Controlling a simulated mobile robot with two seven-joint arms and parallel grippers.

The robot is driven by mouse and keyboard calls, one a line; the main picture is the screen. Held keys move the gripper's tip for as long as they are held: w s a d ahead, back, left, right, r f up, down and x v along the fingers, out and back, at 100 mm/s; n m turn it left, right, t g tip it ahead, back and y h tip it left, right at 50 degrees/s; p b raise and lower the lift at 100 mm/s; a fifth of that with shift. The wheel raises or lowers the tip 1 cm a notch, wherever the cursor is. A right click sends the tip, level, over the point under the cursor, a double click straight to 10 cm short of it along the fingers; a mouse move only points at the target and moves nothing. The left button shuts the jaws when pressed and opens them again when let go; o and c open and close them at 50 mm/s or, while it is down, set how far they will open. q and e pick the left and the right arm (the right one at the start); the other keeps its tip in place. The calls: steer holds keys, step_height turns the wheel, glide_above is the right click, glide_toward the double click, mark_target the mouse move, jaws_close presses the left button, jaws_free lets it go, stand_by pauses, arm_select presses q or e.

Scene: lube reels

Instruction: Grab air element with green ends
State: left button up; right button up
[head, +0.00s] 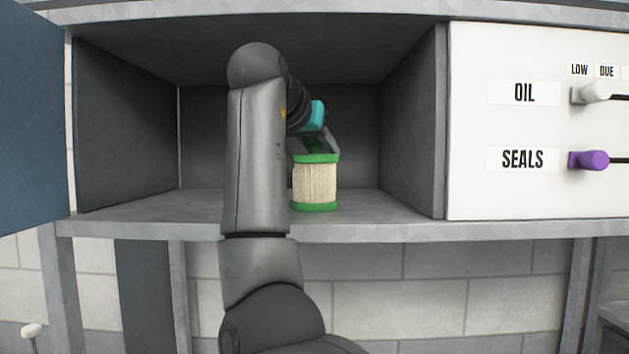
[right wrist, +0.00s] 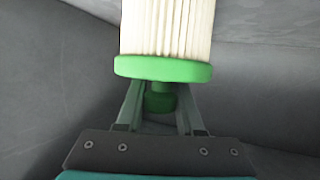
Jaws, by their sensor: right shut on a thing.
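The air element (head: 316,184) is a cream pleated cylinder with green ends. It stands upright on the floor of the grey open cabinet (head: 400,203). My right gripper (head: 317,146) reaches in over it from above and is shut on the green knob at its top. The right wrist view shows the air element (right wrist: 168,30) with its green end facing the gripper, and the green knob between the two fingers of the gripper (right wrist: 160,100). My right arm hides part of the cabinet's inside. My left gripper is not in view.
A white panel (head: 540,120) with OIL and SEALS labels stands to the right, with a white knob (head: 597,92) and a purple knob (head: 590,160). A blue door (head: 33,120) stands open at the left.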

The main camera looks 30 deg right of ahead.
steer(key=shift+f, duration=0.1)
jaws_close()
steer(key=shift+f, duration=0.1)
stand_by(0.4)
stand_by(0.4)
